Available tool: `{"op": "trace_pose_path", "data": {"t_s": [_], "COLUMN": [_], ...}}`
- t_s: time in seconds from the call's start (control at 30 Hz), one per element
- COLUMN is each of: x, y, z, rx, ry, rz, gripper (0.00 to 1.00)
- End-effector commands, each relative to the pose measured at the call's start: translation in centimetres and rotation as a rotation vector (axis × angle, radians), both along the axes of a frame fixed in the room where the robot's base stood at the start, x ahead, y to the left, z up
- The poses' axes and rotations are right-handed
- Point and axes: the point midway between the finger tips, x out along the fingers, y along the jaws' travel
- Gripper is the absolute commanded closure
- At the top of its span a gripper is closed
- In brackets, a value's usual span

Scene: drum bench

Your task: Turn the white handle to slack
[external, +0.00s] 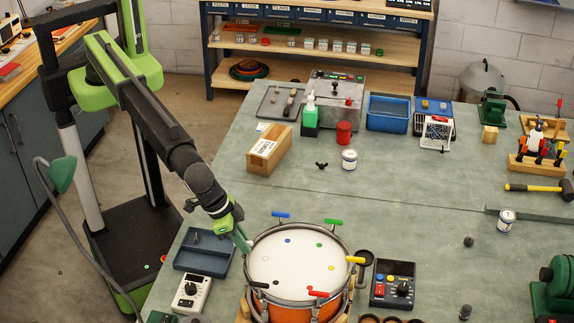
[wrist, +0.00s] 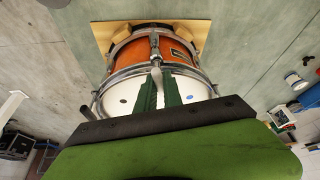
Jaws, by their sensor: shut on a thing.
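The drum has an orange shell (external: 283,308), a metal rim and a white head (external: 290,260), and stands at the front of the bench. Coloured handles sit around its rim: blue (external: 281,214), green (external: 333,221), yellow (external: 355,259), red (external: 318,293) and black (external: 259,284). My gripper (external: 243,240) is at the drum's left rim. In the wrist view, its green fingers (wrist: 159,95) are shut on the white handle (wrist: 157,77), whose pale end shows between them. In the external view, my gripper hides the white handle.
A blue-grey tray (external: 205,252) and a white control box (external: 191,293) lie left of the drum. A dark button box (external: 393,284) stands close on its right. A cardboard box (external: 269,149) and a white can (external: 349,159) stand behind. The middle of the bench is mostly clear.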

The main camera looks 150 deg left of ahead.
Motion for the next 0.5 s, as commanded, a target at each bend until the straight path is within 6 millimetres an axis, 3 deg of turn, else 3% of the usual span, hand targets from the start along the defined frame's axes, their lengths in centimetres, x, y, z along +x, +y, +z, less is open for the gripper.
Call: {"op": "trace_pose_path", "data": {"t_s": [0.5], "x": [-0.02], "y": [-0.03], "z": [-0.02], "rx": [-0.002], "ry": [0.001], "rz": [0.165], "gripper": [1.00]}}
